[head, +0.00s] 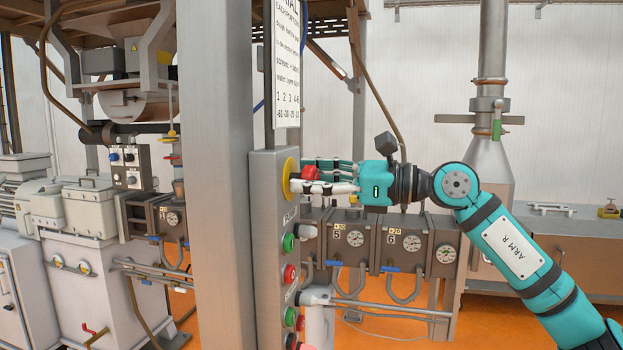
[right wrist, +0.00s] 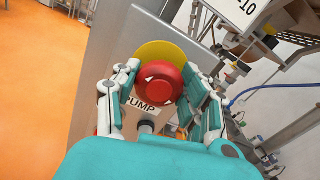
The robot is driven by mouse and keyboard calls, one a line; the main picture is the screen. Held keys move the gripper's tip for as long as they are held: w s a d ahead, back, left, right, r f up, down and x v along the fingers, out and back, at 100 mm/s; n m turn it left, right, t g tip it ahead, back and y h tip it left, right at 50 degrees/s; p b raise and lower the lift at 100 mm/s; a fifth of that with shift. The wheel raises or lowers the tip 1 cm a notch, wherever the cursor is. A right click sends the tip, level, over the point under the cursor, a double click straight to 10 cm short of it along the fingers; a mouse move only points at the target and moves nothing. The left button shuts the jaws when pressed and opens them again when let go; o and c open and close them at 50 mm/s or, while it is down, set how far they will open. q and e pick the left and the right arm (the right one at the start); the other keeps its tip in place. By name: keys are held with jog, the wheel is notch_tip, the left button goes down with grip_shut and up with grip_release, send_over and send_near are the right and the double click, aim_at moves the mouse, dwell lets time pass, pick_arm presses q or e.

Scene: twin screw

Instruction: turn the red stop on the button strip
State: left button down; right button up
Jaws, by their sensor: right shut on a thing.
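The red stop (head: 311,174) is a mushroom knob with a yellow disc (head: 288,179) behind it, at the top of the grey button strip (head: 264,235). My right gripper (head: 328,177) reaches it from the right in the head view, with its fingers around the knob. In the right wrist view, the red stop (right wrist: 160,84) sits between the fingers of the right gripper (right wrist: 165,95), which is shut on it. White marks show on the knob's face. A label reading PUMP (right wrist: 142,105) is partly visible below it. My left gripper is not in view.
Green (head: 288,242) and red (head: 290,274) buttons run down the strip below the stop. A wide grey post (head: 215,150) stands left of the strip. A paper sign (head: 286,75) hangs above. Gauged machine blocks (head: 403,242) stand behind my right arm.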

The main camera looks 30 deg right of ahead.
jog(key=c, duration=0.3)
jog(key=shift+m, duration=0.3)
jog(key=m+p, duration=0.1)
jog(key=m, duration=0.2)
jog(key=shift+r, duration=0.1)
jog(key=shift+m+p, duration=0.55)
jog(key=shift+m, duration=1.45)
jog(key=o, duration=1.2)
jog(key=shift+d, duration=0.1)
